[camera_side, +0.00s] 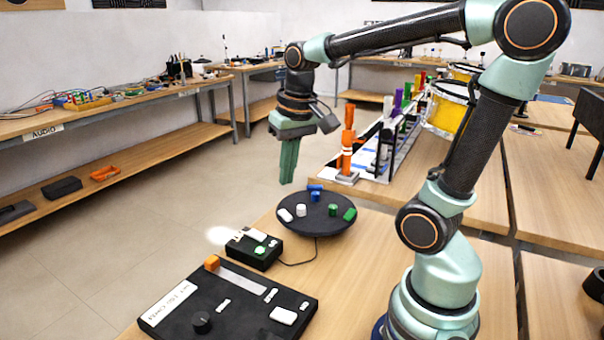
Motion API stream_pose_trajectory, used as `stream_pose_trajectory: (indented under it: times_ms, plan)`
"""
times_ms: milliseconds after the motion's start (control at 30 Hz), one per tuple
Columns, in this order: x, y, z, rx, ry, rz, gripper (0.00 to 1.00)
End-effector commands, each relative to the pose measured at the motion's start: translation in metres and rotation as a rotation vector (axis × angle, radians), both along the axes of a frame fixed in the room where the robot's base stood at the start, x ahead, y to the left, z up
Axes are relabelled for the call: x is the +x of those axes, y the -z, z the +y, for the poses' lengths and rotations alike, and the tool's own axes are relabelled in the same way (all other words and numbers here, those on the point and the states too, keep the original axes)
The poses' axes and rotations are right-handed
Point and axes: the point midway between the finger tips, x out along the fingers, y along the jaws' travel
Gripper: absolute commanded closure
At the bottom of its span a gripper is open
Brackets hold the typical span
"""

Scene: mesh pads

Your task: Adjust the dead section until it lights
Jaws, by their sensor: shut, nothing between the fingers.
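A round black pad (318,224) lies on the wooden table, with small blue (314,193), white (286,214) and green (349,214) pieces around its top. A cable joins it to a small black box (254,258) with white and green parts on top. A bright white glow (219,236) shows at the box's left end. I cannot tell which section is dead. My gripper (287,180) is shut and empty, pointing down in the air. In the picture it is just above the pad's upper left edge, apart from the pieces.
A black control panel (238,312) with an orange block (211,263), a round knob (202,322) and white parts lies at the front. An orange post (347,140), a rack of coloured tubes (392,130) and yellow drums (446,110) stand behind. Bare table lies right of the pad.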

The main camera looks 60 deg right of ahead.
Motion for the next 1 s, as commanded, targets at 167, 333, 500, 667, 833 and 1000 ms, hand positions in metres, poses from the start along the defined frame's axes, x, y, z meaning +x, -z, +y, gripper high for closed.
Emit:
stream_pose_trajectory:
  times_ms: [167, 333, 500, 667, 833, 1000]
  plan:
    - [-0.012, -0.003, 0.042, -0.059, -0.242, -0.159, 1.0]
    - [-0.02, -0.001, 0.064, -0.095, -0.385, -0.257, 1.0]
    - [-0.022, 0.001, 0.071, -0.108, -0.435, -0.292, 1.0]
    - [-0.022, 0.001, 0.071, -0.109, -0.437, -0.292, 1.0]
    - [-0.022, 0.001, 0.071, -0.108, -0.435, -0.292, 1.0]
    - [-0.022, 0.001, 0.071, -0.109, -0.434, -0.291, 1.0]
